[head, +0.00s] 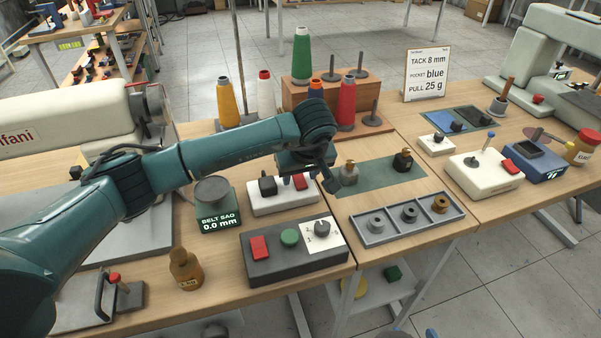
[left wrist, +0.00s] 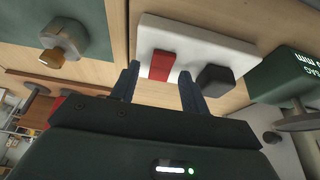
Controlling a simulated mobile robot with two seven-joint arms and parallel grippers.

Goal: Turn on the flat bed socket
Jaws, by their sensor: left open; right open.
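A white socket box (head: 285,202) with a red rocker switch (head: 301,181) and a black plug or knob (head: 267,185) stands on the left table; I read no label on it. The box also shows in the left wrist view (left wrist: 205,44), with its red switch (left wrist: 162,65) and dark block (left wrist: 215,80). My left gripper (head: 306,172) is over the switch end of this box, partly hiding it. In the left wrist view its open fingers (left wrist: 158,76) lie either side of the red switch, with nothing held. Contact cannot be told. My right gripper is not in view.
A dark control box (head: 295,258) with red and green buttons and a dial stands in front. A green scale (head: 216,205) is left, a grey three-pocket tray (head: 408,217) right. Another white box (head: 484,174) with a red switch stands further right.

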